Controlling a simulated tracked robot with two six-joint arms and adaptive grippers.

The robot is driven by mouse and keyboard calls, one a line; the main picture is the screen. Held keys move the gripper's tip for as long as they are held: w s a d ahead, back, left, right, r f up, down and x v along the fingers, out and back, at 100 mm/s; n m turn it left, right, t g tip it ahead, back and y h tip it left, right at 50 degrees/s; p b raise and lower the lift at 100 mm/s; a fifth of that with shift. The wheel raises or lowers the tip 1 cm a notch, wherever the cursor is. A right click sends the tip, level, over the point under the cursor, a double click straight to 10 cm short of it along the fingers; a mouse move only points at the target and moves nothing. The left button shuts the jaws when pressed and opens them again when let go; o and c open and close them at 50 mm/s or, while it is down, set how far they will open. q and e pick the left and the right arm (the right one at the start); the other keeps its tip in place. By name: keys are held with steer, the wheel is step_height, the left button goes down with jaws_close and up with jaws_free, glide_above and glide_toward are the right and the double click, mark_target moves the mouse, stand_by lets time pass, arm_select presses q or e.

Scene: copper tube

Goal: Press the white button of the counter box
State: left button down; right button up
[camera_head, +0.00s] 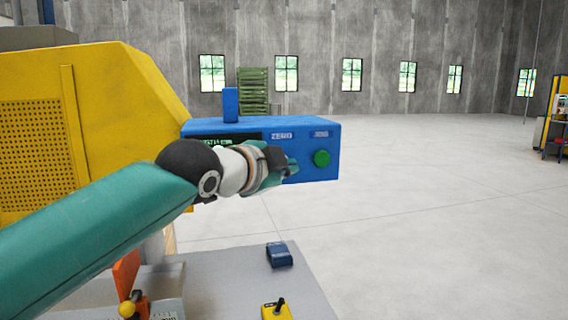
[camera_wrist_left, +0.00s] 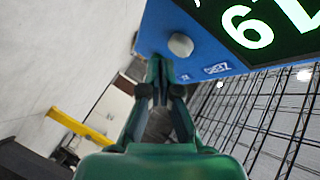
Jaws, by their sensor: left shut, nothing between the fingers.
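The counter box (camera_head: 262,127) is blue and juts out from the yellow machine. Its front has a dark display with green digits, a ZERO label and a green button (camera_head: 321,158). The white button (camera_wrist_left: 181,45) is round and shows in the left wrist view, beside the display (camera_wrist_left: 262,28). In the head view the white button is hidden behind my left gripper (camera_head: 292,165). That gripper is shut and empty in front of the box. In the left wrist view its fingertips (camera_wrist_left: 160,62) appear just below and left of the white button; I cannot tell whether they touch the box.
The yellow machine (camera_head: 120,90) stands left of the box. Below is a grey table (camera_head: 225,285) with a small blue block (camera_head: 279,254) and a yellow control with a black lever (camera_head: 277,310). An orange part (camera_head: 127,270) is at lower left.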

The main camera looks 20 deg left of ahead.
arm_select(q)
steer(key=shift+w, duration=0.1)
stand_by(0.3)
steer(key=shift+w+a+p, duration=0.25)
steer(key=shift+p, duration=0.15)
steer(key=shift+w+a+p, duration=0.3)
steer(key=shift+w+p, duration=0.1)
steer(key=shift+p, duration=0.05)
stand_by(0.7)
stand_by(0.4)
steer(key=shift+s+d+b, duration=0.55)
steer(key=shift+s+b, duration=0.2)
